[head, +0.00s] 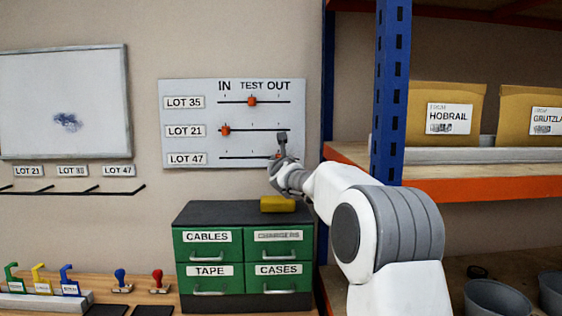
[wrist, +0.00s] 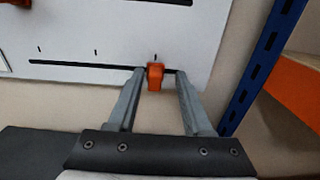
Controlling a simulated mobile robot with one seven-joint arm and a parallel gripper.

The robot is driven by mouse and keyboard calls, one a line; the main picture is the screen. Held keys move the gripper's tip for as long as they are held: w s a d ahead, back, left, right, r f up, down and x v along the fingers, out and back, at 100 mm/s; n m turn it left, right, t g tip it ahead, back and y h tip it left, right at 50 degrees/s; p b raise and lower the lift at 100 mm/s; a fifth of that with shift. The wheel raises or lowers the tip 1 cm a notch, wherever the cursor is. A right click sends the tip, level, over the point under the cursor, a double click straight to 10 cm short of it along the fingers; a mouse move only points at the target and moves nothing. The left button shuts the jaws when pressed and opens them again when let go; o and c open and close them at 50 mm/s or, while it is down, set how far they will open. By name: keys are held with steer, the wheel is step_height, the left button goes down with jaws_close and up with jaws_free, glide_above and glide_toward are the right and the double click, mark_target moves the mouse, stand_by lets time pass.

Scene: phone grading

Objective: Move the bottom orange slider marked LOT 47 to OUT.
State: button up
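The LOT 47 slider (wrist: 155,76) is a small orange knob on the bottom slot of the white board (head: 190,93). In the wrist view it sits below the rightmost tick, the OUT mark. In the head view it is mostly hidden by my gripper (head: 280,150). In the wrist view my gripper (wrist: 162,74) is open, with one finger on each side of the slider. The left finger is close against it; contact is unclear. A gap shows to the right finger. The LOT 35 slider (head: 252,101) is at TEST. The LOT 21 slider (head: 225,131) is at IN.
A green drawer cabinet (head: 243,258) with a yellow object (head: 278,204) on top stands below the board. A blue shelf post (head: 391,85) and orange shelf edge (head: 475,191) are close on the right. A whiteboard (head: 63,95) hangs at left.

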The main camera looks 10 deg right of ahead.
steer(key=shift+s, duration=0.1)
steer(key=s+a+b, duration=0.1)
steer(key=s+b, duration=0.2)
steer(key=s, duration=0.5)
steer(key=s+a+b, duration=0.2)
steer(key=s+b, duration=0.1)
steer(key=s, duration=0.6)
steer(key=shift+a, duration=0.25)
